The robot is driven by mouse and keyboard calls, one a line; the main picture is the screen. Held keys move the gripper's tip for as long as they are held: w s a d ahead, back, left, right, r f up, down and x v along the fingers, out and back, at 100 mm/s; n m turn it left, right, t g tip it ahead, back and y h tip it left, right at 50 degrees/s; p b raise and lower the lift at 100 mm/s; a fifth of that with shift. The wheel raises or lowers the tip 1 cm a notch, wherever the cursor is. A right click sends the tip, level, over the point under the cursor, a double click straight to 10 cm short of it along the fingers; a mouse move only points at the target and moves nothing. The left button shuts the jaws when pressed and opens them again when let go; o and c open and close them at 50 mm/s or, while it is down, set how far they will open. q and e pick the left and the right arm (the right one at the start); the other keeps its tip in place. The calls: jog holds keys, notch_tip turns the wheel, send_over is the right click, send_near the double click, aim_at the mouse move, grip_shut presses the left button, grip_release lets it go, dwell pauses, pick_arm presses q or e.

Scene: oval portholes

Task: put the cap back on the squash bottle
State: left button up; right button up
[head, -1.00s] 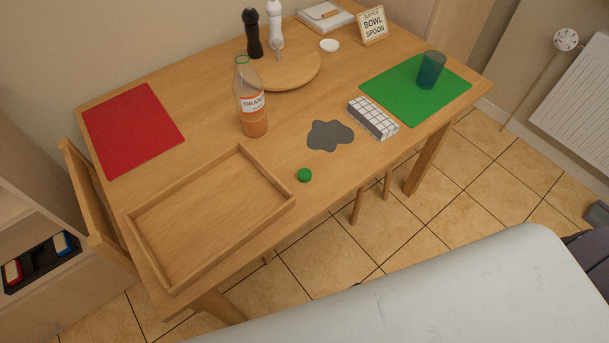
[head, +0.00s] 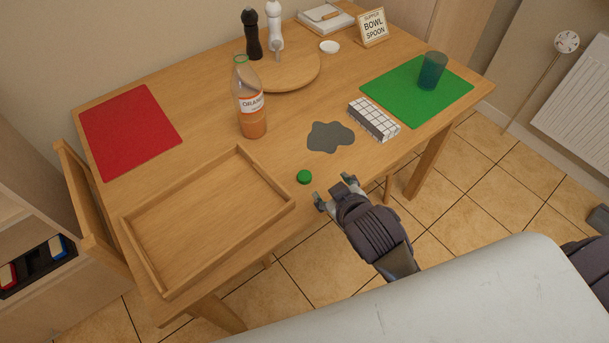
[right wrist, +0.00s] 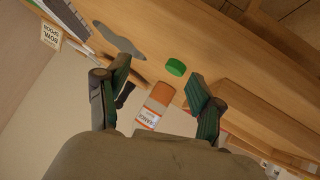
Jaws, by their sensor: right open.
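The squash bottle (head: 251,104), with an orange label and orange liquid low inside, stands upright and uncapped on the table. It also shows in the right wrist view (right wrist: 156,103). The green cap (head: 304,177) lies on the table near its front edge, by the tray's right corner; in the right wrist view the cap (right wrist: 176,67) appears ahead, between the lines of the two fingers. My right gripper (head: 334,191) is open and empty at the table's front edge, just right of the cap and apart from it. My left gripper is not in view.
A wooden tray (head: 137,232) lies left of the cap. A grey splat-shaped mat (head: 330,137) and a grid-patterned box (head: 373,119) lie behind and right. A green mat (head: 450,90) bears a blue cup (head: 432,71).

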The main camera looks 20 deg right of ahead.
jog(key=w+a+r+n+t+y, duration=0.3)
jog(key=w+a+r+n+t, duration=0.15)
jog(key=r, duration=0.55)
jog(key=w+a+r+n+t+y, duration=0.35)
jog(key=w+a+r, duration=0.25)
jog(key=r, duration=0.3)
jog(key=s+a+r+n+g+y, duration=0.4)
jog(key=a+r+n+y, duration=0.4)
jog(key=a+n+y, duration=0.5)
jog(key=s+a+f+n+g, duration=0.3)
jog(key=s+a+n+g, duration=0.15)
jog(key=n+g, duration=0.95)
jog(key=w+d+f+n+g+h, duration=0.1)
jog(key=d+f+n+h, duration=0.35)
jog(key=f, duration=0.25)
jog(key=d+f+n+g+h, duration=0.1)
jog(key=d+f+n+h, duration=0.25)
jog(key=f+h, duration=0.25)
jog(key=w+d+h, duration=0.3)
jog(key=d+h, duration=0.1)
jog(key=d, duration=0.4)
jog(key=w+d+t+h, duration=0.1)
jog(key=w+d+h, duration=0.2)
jog(key=d, duration=0.5)
jog(key=shift+f+h, duration=0.35)
jog(key=shift+h, duration=0.45)
